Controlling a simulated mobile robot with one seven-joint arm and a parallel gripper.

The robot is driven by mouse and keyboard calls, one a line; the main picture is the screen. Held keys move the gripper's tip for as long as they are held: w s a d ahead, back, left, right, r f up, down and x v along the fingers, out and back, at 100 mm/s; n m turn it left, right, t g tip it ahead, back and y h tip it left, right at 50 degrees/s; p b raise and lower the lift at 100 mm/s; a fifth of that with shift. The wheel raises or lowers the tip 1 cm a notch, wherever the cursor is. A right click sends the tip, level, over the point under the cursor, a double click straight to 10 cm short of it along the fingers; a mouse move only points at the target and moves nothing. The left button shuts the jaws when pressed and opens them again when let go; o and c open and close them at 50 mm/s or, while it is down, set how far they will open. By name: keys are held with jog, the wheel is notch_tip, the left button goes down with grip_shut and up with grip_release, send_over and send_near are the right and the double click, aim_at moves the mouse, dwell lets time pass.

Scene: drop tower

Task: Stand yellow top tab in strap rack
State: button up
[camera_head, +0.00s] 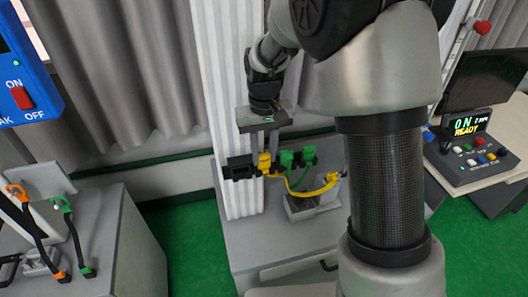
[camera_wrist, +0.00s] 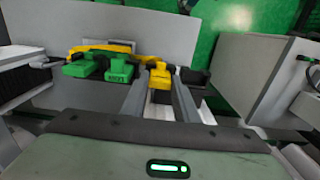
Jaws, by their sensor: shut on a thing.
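The yellow top tab (camera_head: 264,162) is a small yellow block at one end of a curved yellow strap (camera_head: 305,191). My gripper (camera_head: 273,152) points down and is shut on this tab. In the wrist view the yellow tab (camera_wrist: 160,82) sits between my two grey fingers (camera_wrist: 160,100). The tab is at a dark bar with a black block (camera_head: 240,167) beside it on the left; I cannot tell whether they touch. Green tabs (camera_head: 287,158) stand to its right. The strap's other yellow end (camera_head: 332,178) is above a grey holder (camera_head: 302,207). I cannot tell which part is the strap rack.
A grey cabinet (camera_head: 120,240) at left carries an orange-ended strap (camera_head: 17,190) and a green-ended strap (camera_head: 62,204). A white ribbed column (camera_head: 213,90) stands behind my gripper. A control box (camera_head: 470,145) is at right. Green floor (camera_head: 195,245) lies between the cabinets.

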jog(key=o, duration=1.1)
notch_tip(320, 180, up, 18)
jog(key=p, duration=0.1)
jog(key=shift+f, duration=0.25)
jog(key=s+d+r+m+t+p, duration=0.1)
jog(key=s+d+r+t, duration=0.15)
jog(key=s, duration=0.35)
jog(key=s+d+r+t+p, duration=0.1)
jog(key=s+d+r, duration=0.3)
jog(key=s, duration=0.2)
jog(key=s+d+f+m+t, duration=0.1)
jog(key=s+d+f+t, duration=0.1)
jog(key=s, duration=0.8)
jog(key=shift+d+f+p, duration=0.35)
jog(key=shift+d+f, duration=0.25)
jog(key=shift+d, duration=0.1)
